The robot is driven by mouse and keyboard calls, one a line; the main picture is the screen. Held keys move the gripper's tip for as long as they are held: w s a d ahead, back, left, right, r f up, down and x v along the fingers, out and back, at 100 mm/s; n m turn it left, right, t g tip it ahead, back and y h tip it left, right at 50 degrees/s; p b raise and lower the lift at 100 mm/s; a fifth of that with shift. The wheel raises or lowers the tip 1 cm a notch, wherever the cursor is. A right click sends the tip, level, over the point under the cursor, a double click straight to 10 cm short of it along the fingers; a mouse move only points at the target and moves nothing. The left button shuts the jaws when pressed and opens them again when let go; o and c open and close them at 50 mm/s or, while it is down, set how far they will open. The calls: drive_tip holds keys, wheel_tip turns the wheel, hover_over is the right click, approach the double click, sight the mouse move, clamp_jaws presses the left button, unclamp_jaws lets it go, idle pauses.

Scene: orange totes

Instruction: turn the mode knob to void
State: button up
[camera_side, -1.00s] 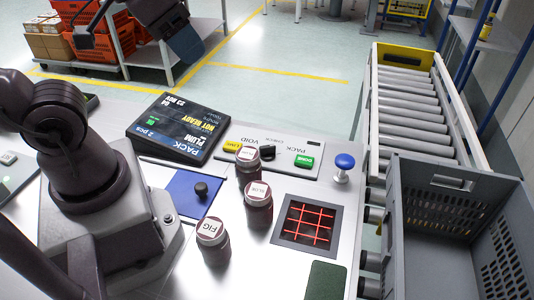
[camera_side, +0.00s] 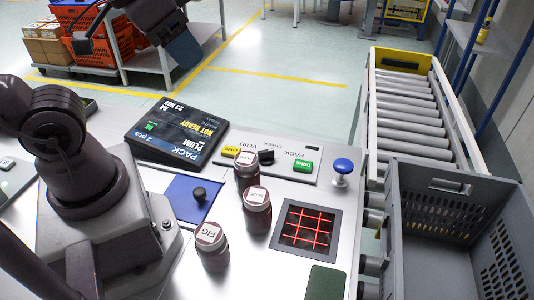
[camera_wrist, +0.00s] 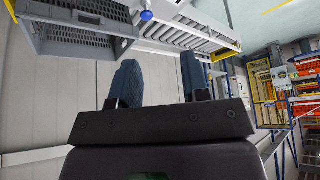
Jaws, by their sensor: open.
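The mode knob (camera_side: 266,157) is a small black knob on the light control panel (camera_side: 312,176). The words VOID, CHECK and PACK are printed around it, upside down in the side view. I cannot tell which word it points to. My gripper (camera_side: 184,50) hangs high at the top of the side view, beyond the work table and well away from the knob. Its two blue fingers stand apart with nothing between them in the wrist view (camera_wrist: 158,78). The knob does not show in the wrist view.
Several dark jars, one labelled FIG (camera_side: 211,247), stand close in front of the panel. A blue push button (camera_side: 343,166), a red-lit grid (camera_side: 305,227) and a grey crate (camera_side: 443,171) lie to the right.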

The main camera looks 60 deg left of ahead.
drive_tip(key=o, duration=0.3)
drive_tip(key=shift+a, duration=0.1)
drive_tip(key=shift+o, duration=0.9)
drive_tip(key=w+a+f+g+y, duration=0.1)
drive_tip(key=w+a+f+g, duration=0.2)
drive_tip(key=f, duration=0.2)
drive_tip(key=shift+n, duration=0.4)
drive_tip(key=m+g+h, duration=0.1)
drive_tip(key=m+g, duration=0.2)
drive_tip(key=m, duration=1.9)
approach(267, 152)
drive_tip(key=f, duration=0.9)
drive_tip(key=shift+s+f, duration=0.2)
drive_tip(key=shift+f, duration=0.2)
drive_tip(key=c, duration=0.9)
